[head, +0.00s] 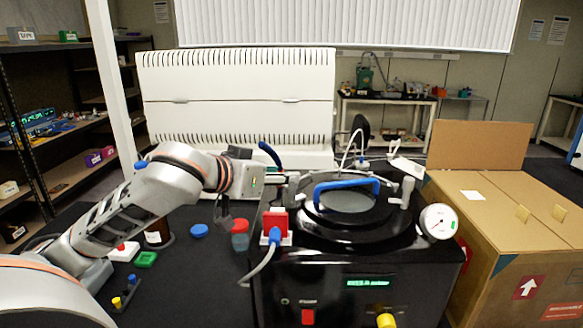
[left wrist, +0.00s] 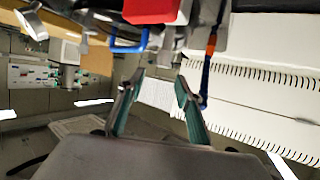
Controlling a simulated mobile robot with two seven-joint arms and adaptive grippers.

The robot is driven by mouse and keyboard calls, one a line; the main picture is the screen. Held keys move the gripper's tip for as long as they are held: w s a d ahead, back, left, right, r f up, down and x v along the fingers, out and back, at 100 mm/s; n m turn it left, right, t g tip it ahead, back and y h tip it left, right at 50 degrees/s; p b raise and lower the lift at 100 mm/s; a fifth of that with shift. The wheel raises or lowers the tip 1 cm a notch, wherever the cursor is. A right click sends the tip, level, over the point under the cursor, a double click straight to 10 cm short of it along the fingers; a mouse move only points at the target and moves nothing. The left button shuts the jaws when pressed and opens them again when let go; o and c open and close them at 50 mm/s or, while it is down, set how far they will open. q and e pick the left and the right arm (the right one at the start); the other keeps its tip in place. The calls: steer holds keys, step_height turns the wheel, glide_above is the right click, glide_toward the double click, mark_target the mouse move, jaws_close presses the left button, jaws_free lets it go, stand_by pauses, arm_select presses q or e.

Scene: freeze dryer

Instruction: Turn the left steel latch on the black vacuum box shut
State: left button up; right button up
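The black vacuum box (head: 355,262) stands in the middle of the head view, with a round black lid, a glass window (head: 345,202) and a blue lid handle (head: 346,184). A steel latch (head: 404,191) stands upright at the lid's right side. The left latch cannot be clearly told from my fingers beside the lid's left edge. My left gripper (head: 286,179) reaches in from the left there, above a red block (head: 275,222). In the left wrist view its fingers (left wrist: 159,79) are apart, with nothing clearly between them. My right gripper is not in view.
A pressure gauge (head: 438,222) sits at the box's right corner, beside a large cardboard box (head: 510,225). A white ribbed unit (head: 235,105) rises behind. A blue hose (head: 269,153) stands near my gripper.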

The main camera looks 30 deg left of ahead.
arm_select(q)
steer(key=shift+f+p+x, duration=0.25)
steer(key=shift+p+x, duration=0.35)
steer(key=shift+x, duration=1)
steer(key=shift+f+p+x, duration=0.2)
steer(key=shift+p+x, duration=0.35)
steer(key=shift+x, duration=1)
steer(key=shift+s+a, duration=0.1)
steer(key=shift+a, duration=0.1)
steer(key=shift+c, duration=0.4)
jaws_close()
